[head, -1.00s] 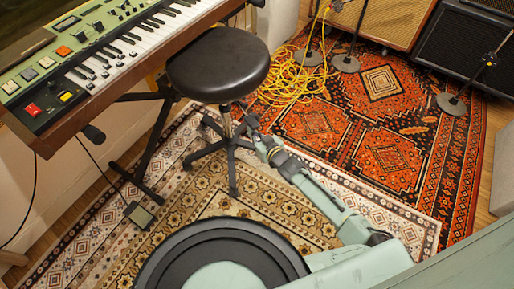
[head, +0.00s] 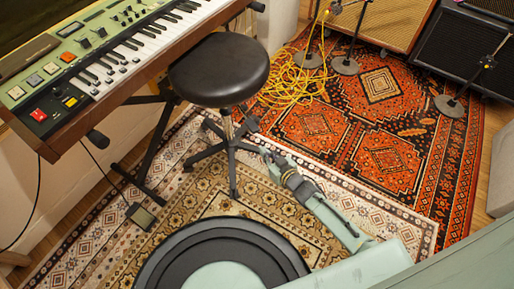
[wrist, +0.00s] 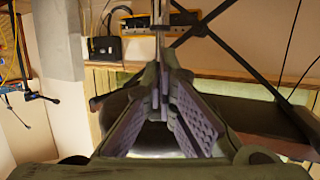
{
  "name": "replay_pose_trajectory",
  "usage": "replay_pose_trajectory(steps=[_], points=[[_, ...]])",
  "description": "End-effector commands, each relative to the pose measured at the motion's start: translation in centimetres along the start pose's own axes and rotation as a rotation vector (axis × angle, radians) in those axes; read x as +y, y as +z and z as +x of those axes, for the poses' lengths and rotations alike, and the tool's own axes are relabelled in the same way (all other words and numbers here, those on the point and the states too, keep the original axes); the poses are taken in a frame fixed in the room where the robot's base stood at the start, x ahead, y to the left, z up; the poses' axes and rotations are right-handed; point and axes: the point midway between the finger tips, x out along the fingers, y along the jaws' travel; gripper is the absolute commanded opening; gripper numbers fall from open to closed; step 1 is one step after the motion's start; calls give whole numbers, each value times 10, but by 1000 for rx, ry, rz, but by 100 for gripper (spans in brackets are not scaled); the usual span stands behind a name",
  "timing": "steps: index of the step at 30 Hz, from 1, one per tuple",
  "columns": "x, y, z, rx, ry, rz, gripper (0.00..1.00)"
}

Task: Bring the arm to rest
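My arm reaches from the lower right of the head view toward the stool and slants up and left over the rugs. My gripper (head: 268,156) is at its far end, low beside the legs of the black round stool (head: 218,69). The head view does not show whether it touches them. In the wrist view, the two ridged finger pads of my gripper (wrist: 160,88) run close together toward their tips. Nothing is clearly held between them. Whether the tips meet is unclear.
A green keyboard (head: 100,62) on a dark stand is at the left, with a pedal (head: 141,216) below it. Yellow cable (head: 292,84) and mic stand bases (head: 345,65) lie on the red rug (head: 390,160). Amplifiers (head: 465,50) stand at the back right. The red rug's middle is clear.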

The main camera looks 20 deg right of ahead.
Motion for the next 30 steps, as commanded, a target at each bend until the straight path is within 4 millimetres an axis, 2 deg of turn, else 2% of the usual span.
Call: replay_pose_trajectory(steps=[3,7,24,26,27,29,30], points=[[1,2,-12,-1,1,-1,0],[0,5,-18,0,0,0,0],[-1,6,-18,0,-1,0,0],[-11,8,-13,3,-13,-2,0],[-22,9,-7,7,-26,-7,0],[-48,11,5,16,-54,-20,0],[-70,12,15,25,-79,-33,0]])
